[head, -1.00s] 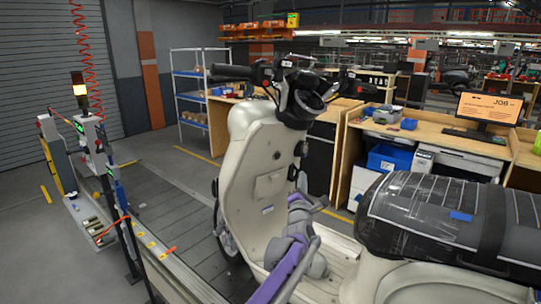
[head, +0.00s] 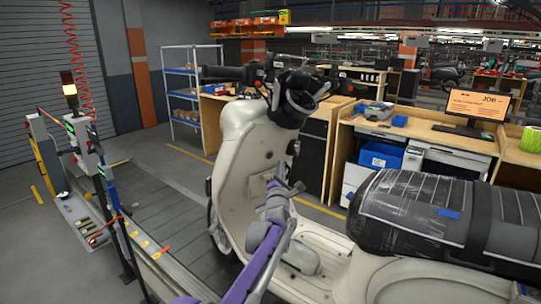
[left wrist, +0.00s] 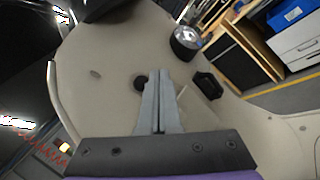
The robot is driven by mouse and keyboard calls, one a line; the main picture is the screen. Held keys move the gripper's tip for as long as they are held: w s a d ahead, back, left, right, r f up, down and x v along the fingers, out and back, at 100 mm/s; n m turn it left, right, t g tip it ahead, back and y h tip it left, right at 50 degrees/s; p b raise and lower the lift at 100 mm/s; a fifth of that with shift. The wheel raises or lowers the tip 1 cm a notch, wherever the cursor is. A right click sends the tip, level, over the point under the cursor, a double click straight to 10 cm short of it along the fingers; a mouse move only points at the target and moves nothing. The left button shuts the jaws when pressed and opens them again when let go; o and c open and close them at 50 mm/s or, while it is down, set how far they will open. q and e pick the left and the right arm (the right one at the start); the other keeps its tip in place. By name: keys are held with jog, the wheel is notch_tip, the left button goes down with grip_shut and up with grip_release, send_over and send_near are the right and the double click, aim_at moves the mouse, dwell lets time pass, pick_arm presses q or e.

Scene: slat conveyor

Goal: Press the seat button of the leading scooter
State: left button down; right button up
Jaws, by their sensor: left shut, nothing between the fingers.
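The cream scooter stands on the slat conveyor, with its front shield (head: 236,165) and handlebar (head: 290,92) to the left. Its black seat (head: 400,215) is covered in clear wrap, with a blue tag. My left gripper (head: 284,190) is shut and empty in front of the shield's inner panel. In the left wrist view its closed fingertips (left wrist: 158,75) point at the cream panel (left wrist: 105,60). I cannot tell whether the fingertips touch the panel.
The conveyor slats (head: 170,205) run along the left of the scooter. A signal post with a lit lamp (head: 69,88) stands at the left. Workbenches (head: 415,130) with a monitor (head: 478,104) line the back right. A blue shelf rack (head: 190,95) stands behind.

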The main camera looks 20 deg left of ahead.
aim_at(270, 155)
pick_arm(q)
jog(key=shift+w+a+r+p, duration=0.15)
jog(key=shift+w+a+p, duration=0.15)
jog(key=shift+a, duration=0.3)
jog(key=shift+w+a+r+p, duration=0.1)
jog(key=shift+w+a+p, duration=0.1)
jog(key=shift+w+a, duration=0.25)
pick_arm(e)
jog(key=shift+w+r, duration=0.25)
jog(key=shift+r, duration=0.25)
jog(key=shift+w+r, duration=0.2)
jog(key=shift+r, duration=0.3)
pick_arm(q)
jog(key=shift+s+a, duration=0.1)
jog(key=shift+s, duration=0.05)
jog(key=shift+r, duration=0.1)
pick_arm(e)
jog(key=shift+r, duration=0.1)
pick_arm(q)
jog(key=shift+w+a+p, duration=0.3)
jog(key=shift+a+p, duration=0.05)
pick_arm(e)
jog(key=shift+w+r, duration=0.3)
jog(key=shift+r, duration=0.1)
pick_arm(q)
jog(key=shift+s, duration=0.1)
pick_arm(e)
jog(key=shift+s, duration=0.1)
